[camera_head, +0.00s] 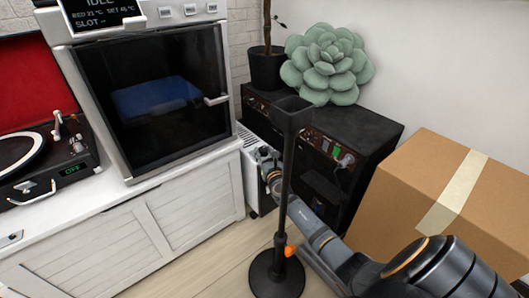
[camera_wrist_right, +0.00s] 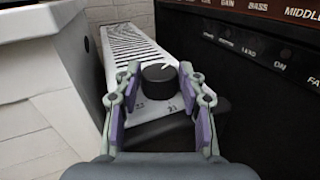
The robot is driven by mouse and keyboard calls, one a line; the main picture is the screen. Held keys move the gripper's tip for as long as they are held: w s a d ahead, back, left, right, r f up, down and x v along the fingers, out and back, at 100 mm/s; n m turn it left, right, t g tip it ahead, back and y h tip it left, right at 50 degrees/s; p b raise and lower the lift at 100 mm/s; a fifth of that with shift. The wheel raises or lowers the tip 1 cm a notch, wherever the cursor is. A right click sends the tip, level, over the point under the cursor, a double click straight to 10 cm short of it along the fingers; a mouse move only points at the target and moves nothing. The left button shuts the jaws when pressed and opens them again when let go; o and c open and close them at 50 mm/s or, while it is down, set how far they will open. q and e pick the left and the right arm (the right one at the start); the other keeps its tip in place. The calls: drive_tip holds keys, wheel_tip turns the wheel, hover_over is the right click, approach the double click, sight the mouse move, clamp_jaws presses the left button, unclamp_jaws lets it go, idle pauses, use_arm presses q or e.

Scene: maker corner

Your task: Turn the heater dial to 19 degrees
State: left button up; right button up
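The heater (camera_head: 250,165) is a narrow white unit between the white cabinet and the black amplifier; its slatted top (camera_wrist_right: 134,45) shows in the right wrist view. The black round heater dial (camera_wrist_right: 158,73) sits at its near end, with a pale pointer mark on its upper right. Numbers that look like 22 and 21 show below the dial. My right gripper (camera_head: 266,154) is at the heater's near end. Its fingers are open, one on each side of the dial, with small apparent gaps. I cannot tell the dial's set value. My left gripper is not in view.
The black amplifier (camera_head: 363,130) stands close right of the heater, and the white cabinet (camera_head: 130,235) close left. A black stand (camera_head: 285,190) rises in front of my right arm. A cardboard box (camera_head: 410,190) is at right. Bare floor shows left of the stand.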

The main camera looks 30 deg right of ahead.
sight(264, 151)
drive_tip(key=shift+o, duration=1.4)
wheel_tip(264, 151, up, 10)
